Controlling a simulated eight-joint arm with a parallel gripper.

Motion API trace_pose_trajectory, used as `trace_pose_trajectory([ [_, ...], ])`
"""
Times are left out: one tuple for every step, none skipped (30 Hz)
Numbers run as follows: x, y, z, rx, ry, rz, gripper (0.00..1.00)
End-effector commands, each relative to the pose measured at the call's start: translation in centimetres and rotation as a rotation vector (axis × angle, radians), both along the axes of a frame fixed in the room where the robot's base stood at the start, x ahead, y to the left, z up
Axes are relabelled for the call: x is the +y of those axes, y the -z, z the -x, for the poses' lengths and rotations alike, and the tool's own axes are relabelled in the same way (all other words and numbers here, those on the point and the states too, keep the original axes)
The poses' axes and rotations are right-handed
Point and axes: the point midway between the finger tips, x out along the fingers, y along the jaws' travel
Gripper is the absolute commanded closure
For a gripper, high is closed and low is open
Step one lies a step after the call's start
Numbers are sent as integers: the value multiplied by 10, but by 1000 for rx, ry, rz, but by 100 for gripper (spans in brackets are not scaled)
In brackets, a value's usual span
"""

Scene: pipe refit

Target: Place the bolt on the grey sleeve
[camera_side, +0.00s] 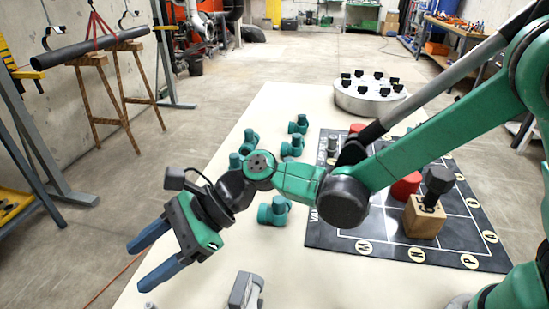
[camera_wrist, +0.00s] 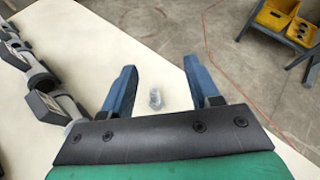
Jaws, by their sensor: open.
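My gripper (camera_side: 140,265) is open and empty, its blue fingers reaching over the left edge of the cream table in the side view. In the wrist view my gripper (camera_wrist: 159,66) has a small shiny grey piece, which looks like the bolt (camera_wrist: 155,99), between its spread fingers in the picture, lying on the table below. In the side view only a bit of a small grey piece shows at the bottom edge. A grey upright cylinder, perhaps the grey sleeve (camera_side: 331,143), stands on the black board's far left part, well away from my gripper.
The black lettered board (camera_side: 340,236) holds a wooden block (camera_side: 424,217) with a dark knob-topped piece and red cylinders (camera_side: 406,186). Several teal fittings (camera_side: 273,211) stand left of it. A grey fitting (camera_side: 245,290) is near my gripper. A round white stand (camera_side: 370,101) is behind.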

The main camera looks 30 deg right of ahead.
Motion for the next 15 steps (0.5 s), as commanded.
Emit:
trace_pose_trajectory([
  [8,4,4,55,0,-25,45],
  [12,5,5,83,2,-37,45],
  [15,6,7,113,4,-50,45],
  [17,8,8,129,6,-55,45],
  [18,10,8,140,6,-60,45],
  [19,14,9,148,7,-63,45],
  [19,17,9,151,7,-64,45],
  [19,21,9,151,7,-64,45],
  [19,26,8,151,9,-63,45],
  [18,30,8,150,8,-63,45],
  [18,33,8,149,9,-64,45],
  [18,36,8,148,9,-63,45],
  [18,38,8,148,9,-62,45],
  [18,40,8,148,9,-62,45],
  [18,42,8,147,9,-63,45],
])
